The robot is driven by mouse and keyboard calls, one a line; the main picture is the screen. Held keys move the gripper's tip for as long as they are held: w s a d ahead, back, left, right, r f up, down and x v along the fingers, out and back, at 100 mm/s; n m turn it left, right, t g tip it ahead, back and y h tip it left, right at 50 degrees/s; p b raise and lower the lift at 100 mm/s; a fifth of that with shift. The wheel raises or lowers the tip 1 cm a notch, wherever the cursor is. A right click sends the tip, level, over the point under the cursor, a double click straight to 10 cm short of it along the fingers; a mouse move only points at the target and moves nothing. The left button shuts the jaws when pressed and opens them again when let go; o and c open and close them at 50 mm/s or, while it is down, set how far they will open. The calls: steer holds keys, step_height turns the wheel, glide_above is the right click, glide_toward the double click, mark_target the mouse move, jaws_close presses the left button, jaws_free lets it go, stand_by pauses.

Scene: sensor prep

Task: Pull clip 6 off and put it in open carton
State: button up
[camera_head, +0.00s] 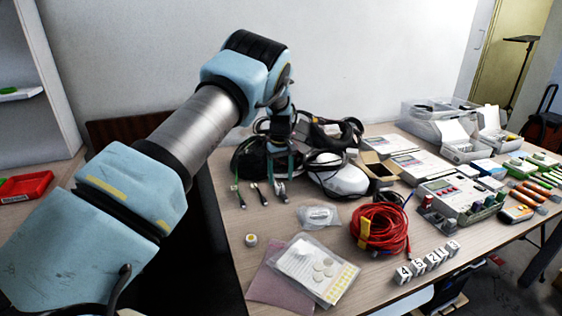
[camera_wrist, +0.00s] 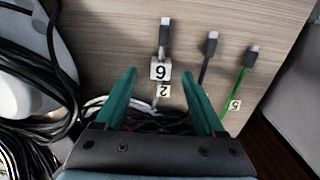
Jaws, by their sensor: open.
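Clip 6 (camera_wrist: 160,70) is a small white block marked "6" on a grey cable, just below its metal plug (camera_wrist: 166,35). My gripper (camera_wrist: 158,74) is open, its teal fingers either side of the clip in the wrist view. I cannot tell how far above the clip they are. In the head view my gripper (camera_head: 281,172) hangs over the cable ends at the table's left, and clip 6 cannot be made out. A brown open carton (camera_head: 379,171) stands right of the headsets, its inside dark. White boxes with raised lids (camera_head: 462,150) stand farther back.
A tag "2" (camera_wrist: 163,90) lies close below clip 6. A green cable (camera_wrist: 236,90) with tag "5" (camera_wrist: 235,105) and a black cable (camera_wrist: 208,58) lie to the right. Headsets (camera_head: 345,178), a red cable coil (camera_head: 378,228) and several numbered cubes (camera_head: 418,267) occupy the table.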

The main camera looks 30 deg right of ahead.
mark_target(280, 186)
steer(key=shift+f+p, duration=0.4)
steer(key=shift+f, duration=1.45)
steer(key=shift+c, duration=0.2)
jaws_close()
